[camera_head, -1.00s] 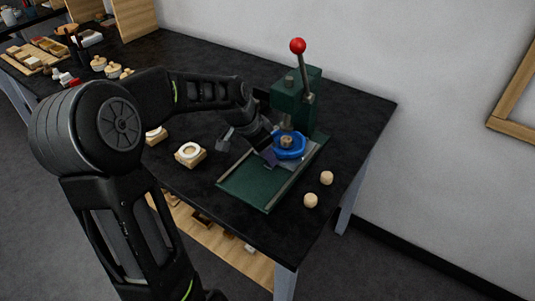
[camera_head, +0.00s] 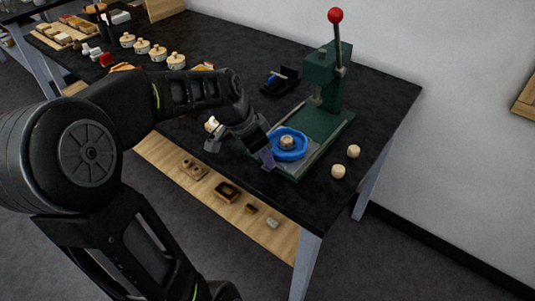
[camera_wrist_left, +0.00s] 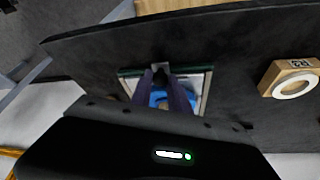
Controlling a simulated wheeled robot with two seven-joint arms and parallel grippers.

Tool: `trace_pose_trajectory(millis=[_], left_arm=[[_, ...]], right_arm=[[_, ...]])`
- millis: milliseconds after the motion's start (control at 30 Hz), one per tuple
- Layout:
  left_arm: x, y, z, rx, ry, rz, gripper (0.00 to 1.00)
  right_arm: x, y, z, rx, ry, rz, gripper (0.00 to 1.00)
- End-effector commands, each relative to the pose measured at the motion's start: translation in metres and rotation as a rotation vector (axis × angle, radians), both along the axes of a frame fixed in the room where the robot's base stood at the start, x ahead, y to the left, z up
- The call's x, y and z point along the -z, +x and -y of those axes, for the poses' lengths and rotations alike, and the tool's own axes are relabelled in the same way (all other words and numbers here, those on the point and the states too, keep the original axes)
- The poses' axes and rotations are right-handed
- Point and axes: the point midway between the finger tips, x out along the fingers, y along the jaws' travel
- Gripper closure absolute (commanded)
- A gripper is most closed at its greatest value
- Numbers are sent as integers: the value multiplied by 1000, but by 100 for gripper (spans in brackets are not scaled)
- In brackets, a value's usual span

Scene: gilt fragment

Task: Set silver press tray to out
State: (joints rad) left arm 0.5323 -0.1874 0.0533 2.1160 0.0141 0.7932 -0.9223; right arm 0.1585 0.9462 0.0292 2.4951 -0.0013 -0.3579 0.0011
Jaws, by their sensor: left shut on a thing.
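The press (camera_head: 335,75) is dark green with a red-balled lever and stands near the right end of the black table. Its silver tray (camera_head: 295,166) lies at the front end of the green base, out from under the press head. A blue ring-shaped holder (camera_head: 287,144) with a small tan piece in its middle sits on the tray. My left gripper (camera_head: 264,153) is at the tray's front left and is shut on the tray's small grey handle. In the left wrist view the fingers (camera_wrist_left: 163,82) close around this handle (camera_wrist_left: 160,68). My right gripper is not in view.
Two pale wooden knobs (camera_head: 338,171) stand right of the press base. A dark holder (camera_head: 280,82) stands behind, left of the press. Several round wooden pieces (camera_head: 142,47) are at the back left. A lower wooden shelf (camera_head: 220,189) holds small items. A wooden block with a white ring (camera_wrist_left: 291,79) shows in the wrist view.

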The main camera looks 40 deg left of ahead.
Motion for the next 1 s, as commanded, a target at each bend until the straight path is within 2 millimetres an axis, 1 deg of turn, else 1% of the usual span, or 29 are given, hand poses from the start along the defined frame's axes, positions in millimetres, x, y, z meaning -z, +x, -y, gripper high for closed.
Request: trace_pose_trajectory(millis=[100, 133, 200, 467, 567, 667, 1000], left_arm=[[1, -3, 0, 1, -3, -10, 100], [1, -3, 0, 0, -3, -11, 76], [1, -3, 0, 0, -3, -10, 71], [1, -2, 0, 1, -2, -7, 70], [-3, -3, -1, 0, -1, -5, 70], [-12, -6, -2, -1, 0, -4, 70], [-61, -26, -10, 0, 0, -5, 70]], right_arm=[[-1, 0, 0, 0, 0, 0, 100], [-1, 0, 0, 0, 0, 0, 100], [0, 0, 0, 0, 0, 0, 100], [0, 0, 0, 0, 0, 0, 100], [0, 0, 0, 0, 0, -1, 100], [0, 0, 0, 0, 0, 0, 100], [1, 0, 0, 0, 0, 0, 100]])
